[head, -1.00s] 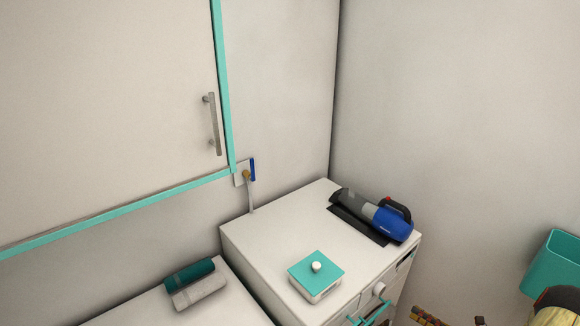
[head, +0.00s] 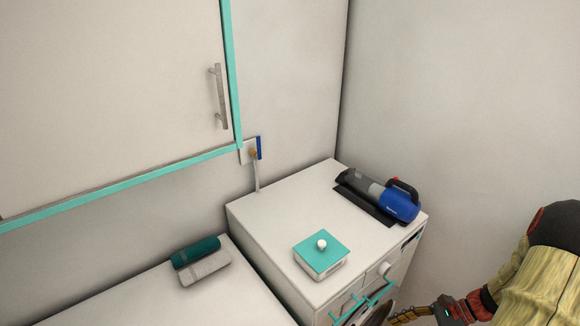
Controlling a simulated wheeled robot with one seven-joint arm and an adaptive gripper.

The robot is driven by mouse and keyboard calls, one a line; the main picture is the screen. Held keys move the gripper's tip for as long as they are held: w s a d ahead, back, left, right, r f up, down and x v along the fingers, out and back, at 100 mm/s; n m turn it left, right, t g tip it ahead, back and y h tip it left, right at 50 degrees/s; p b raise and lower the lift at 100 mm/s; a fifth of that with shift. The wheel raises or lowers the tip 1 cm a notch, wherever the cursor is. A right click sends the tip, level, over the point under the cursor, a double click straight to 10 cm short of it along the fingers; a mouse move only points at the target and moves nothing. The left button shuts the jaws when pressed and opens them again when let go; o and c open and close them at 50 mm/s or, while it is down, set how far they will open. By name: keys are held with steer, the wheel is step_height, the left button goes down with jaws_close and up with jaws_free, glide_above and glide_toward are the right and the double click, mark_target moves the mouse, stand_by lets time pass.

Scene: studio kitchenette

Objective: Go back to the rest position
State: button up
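My arm reaches in from the lower right corner in the head view. My gripper (head: 408,314) shows at the bottom edge, to the right of the white cabinet's front and below its top. Only a segmented yellowish finger part and the dark wrist show. The picture edge cuts off the rest, so I cannot tell whether it is open or shut. Nothing held is visible.
A white cabinet (head: 285,215) stands in the corner, carrying a blue handheld vacuum (head: 398,205) and a teal-lidded box (head: 321,252). Teal handles (head: 362,302) stick out at its front near my gripper. Rolled towels (head: 203,267) lie on the lower left surface. A wall cupboard (head: 110,100) hangs above.

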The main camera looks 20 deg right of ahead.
steer(key=s+a+r+n+t+h+b, duration=0.1)
steer(key=a+r+n+h+b, duration=0.7)
steer(key=a+r+n, duration=1.3)
steer(key=shift+s+a+r+n+t+h+b, duration=0.35)
steer(key=shift+a+n+t+h, duration=0.15)
steer(key=shift+a+t+h, duration=0.5)
